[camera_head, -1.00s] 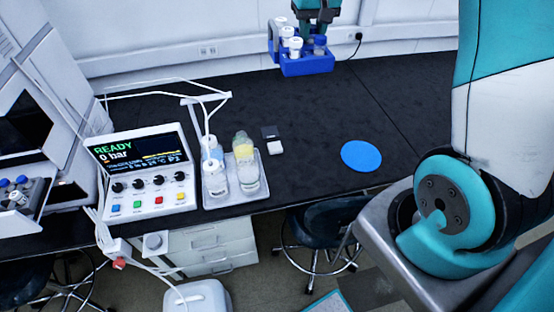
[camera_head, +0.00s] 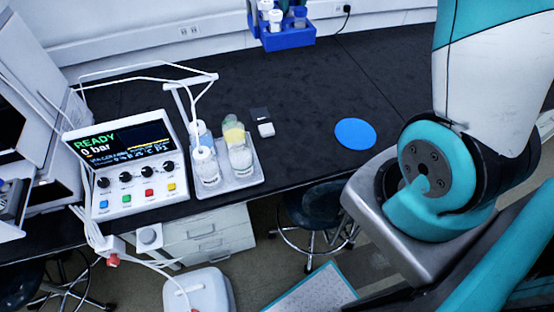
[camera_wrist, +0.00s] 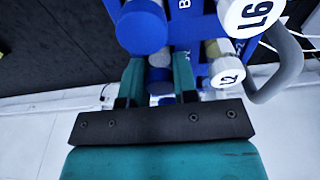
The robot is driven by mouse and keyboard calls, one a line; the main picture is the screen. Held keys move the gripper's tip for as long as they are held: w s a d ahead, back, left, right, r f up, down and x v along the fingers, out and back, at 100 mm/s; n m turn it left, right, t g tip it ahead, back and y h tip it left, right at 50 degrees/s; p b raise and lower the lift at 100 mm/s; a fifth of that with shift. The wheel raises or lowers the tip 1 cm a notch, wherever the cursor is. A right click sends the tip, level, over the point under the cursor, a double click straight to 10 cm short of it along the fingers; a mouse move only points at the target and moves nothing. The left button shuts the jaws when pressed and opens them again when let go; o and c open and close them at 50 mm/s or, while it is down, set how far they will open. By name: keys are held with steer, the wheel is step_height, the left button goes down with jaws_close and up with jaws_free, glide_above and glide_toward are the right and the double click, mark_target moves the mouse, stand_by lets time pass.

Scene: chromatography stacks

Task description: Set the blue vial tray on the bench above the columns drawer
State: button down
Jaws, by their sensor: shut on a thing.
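The blue vial tray (camera_head: 288,41) is at the top of the head view, in front of the back wall, with several white- and blue-capped vials in it. I cannot tell its height over the black bench (camera_head: 300,80). My gripper (camera_wrist: 160,82) is shut on the tray in the wrist view, its teal fingers among the vials and blue tray parts. The exact grip point is hidden. The tray (camera_wrist: 190,28) fills the top middle there. White drawers (camera_head: 208,240) are under the bench at lower left; no label is readable on them.
A pump console (camera_head: 128,170) reading READY stands at left. A grey tray (camera_head: 245,178) with bottles and tubing is beside it. A stool (camera_head: 315,205) is below. The bench's back middle is clear.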

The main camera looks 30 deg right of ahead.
step_height(320, 180, down, 52)
steer(key=b, duration=3.1)
steer(key=shift+f, duration=0.1)
steer(key=shift+f, duration=0.1)
steer(key=c, duration=0.9)
jaws_free()
